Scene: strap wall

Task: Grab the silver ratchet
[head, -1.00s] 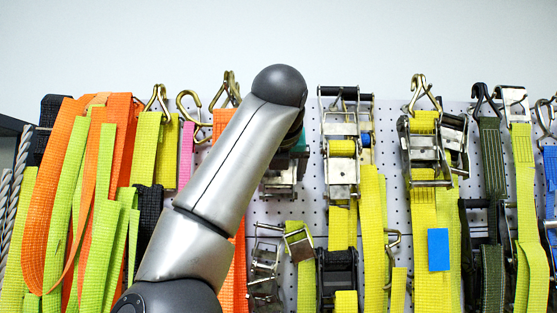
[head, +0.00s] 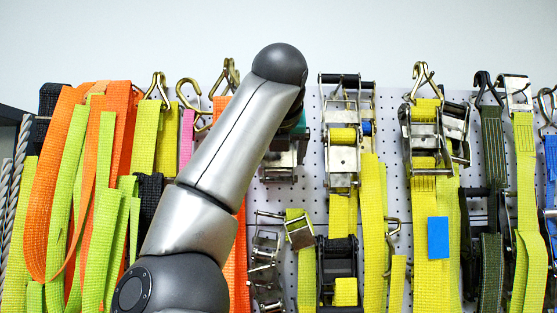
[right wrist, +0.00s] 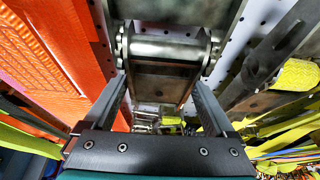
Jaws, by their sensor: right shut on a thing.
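A silver ratchet (head: 280,166) hangs on the pegboard in the head view, partly hidden behind my right arm. In the right wrist view, a silver ratchet (right wrist: 165,48) with a shiny cross roller fills the top middle. My right gripper (right wrist: 162,84) is shut on it, with one finger on each side of its frame. In the head view the arm covers most of this gripper; only a little of its teal part shows beside the forearm. My left gripper is not in view.
Orange and lime straps (head: 70,190) hang at the left. Other ratchets with yellow straps (head: 370,215) hang close on the right. A smaller buckle (head: 299,230) hangs below. The pale pegboard (head: 391,130) shows between them, and the wall above is clear.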

